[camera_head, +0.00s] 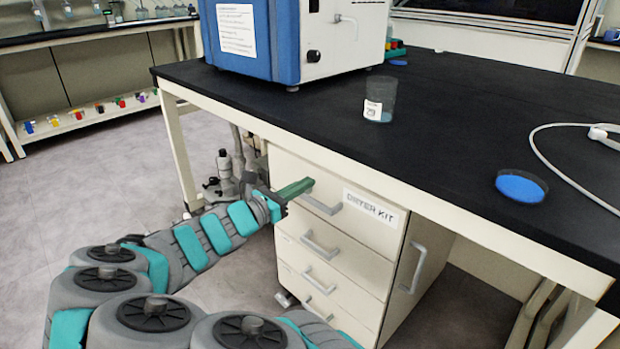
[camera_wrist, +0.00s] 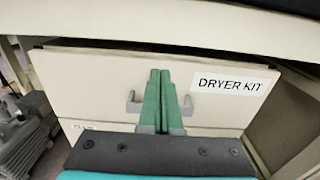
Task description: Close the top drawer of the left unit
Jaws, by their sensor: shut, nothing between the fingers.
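The left unit (camera_head: 334,281) is a cream drawer cabinet under the table. Its top drawer (camera_head: 378,235) has a grey bar handle (camera_head: 322,204) and a white "DRYER KIT" label (camera_head: 371,207). In the wrist view, the top drawer (camera_wrist: 95,80) fills the middle, with the label at right. How far out the drawer stands is hard to tell. My gripper (camera_head: 308,183) has its green fingers together at the drawer front, by the handle. In the wrist view, my gripper (camera_wrist: 160,74) covers the handle's middle; only the handle's ends (camera_wrist: 132,104) show. Contact cannot be told.
Floor at left is open.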

